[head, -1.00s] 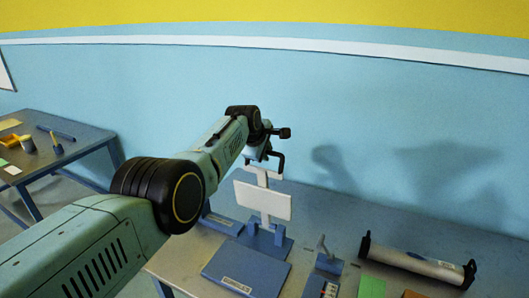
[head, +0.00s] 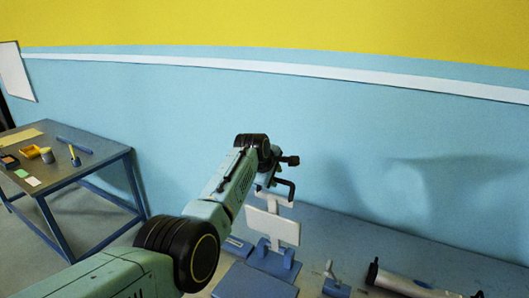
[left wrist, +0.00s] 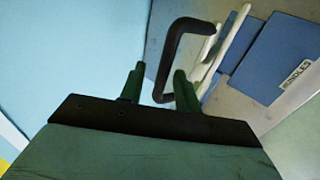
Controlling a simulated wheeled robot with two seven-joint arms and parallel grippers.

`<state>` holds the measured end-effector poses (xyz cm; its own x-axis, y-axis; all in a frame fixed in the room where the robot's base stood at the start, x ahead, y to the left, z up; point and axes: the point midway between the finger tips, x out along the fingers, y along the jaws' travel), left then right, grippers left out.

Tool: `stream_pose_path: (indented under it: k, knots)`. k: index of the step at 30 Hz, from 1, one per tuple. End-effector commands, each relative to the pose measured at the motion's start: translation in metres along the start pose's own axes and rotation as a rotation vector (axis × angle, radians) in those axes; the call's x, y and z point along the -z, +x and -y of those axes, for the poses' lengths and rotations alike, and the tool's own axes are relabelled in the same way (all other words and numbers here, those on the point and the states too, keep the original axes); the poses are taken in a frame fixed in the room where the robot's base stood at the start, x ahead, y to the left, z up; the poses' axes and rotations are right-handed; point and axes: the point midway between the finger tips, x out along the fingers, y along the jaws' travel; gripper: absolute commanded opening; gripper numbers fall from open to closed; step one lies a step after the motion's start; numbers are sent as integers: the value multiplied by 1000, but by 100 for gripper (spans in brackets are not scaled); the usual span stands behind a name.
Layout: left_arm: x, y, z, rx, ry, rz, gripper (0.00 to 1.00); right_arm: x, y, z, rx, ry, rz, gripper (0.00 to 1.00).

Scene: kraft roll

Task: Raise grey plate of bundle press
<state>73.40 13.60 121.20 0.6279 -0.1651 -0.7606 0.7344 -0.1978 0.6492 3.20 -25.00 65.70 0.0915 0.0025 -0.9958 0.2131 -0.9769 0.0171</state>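The bundle press stands on the bench in the head view. Its pale grey plate (head: 272,227) is upright above the blue base (head: 252,283), between blue brackets. A black bent handle (head: 290,188) shows just above the plate; it also shows in the left wrist view (left wrist: 168,55). My left gripper (head: 272,186) is at the top of the press, beside the handle. In the left wrist view its green fingers (left wrist: 158,80) stand apart, and part of the handle shows between them. I cannot tell whether they touch it. My right gripper is out of view.
A dark-ended roll (head: 415,287) lies on the bench at the right, beside a small blue stand with a lever (head: 333,280). A separate table (head: 100,158) with small items stands at the left. The wall is close behind the bench.

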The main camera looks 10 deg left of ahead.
Motion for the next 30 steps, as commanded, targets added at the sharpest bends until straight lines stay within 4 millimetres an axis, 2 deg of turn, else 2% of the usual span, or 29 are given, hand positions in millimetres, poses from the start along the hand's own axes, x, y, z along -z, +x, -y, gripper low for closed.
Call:
stream_pose_path:
  k: [11,21,30]
  knots:
    - [-1,-38,1,-5,0,1,33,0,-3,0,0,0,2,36]
    - [-1,-82,0,-5,0,0,33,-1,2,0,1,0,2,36]
    - [-1,-100,0,-3,0,1,33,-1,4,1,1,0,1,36]
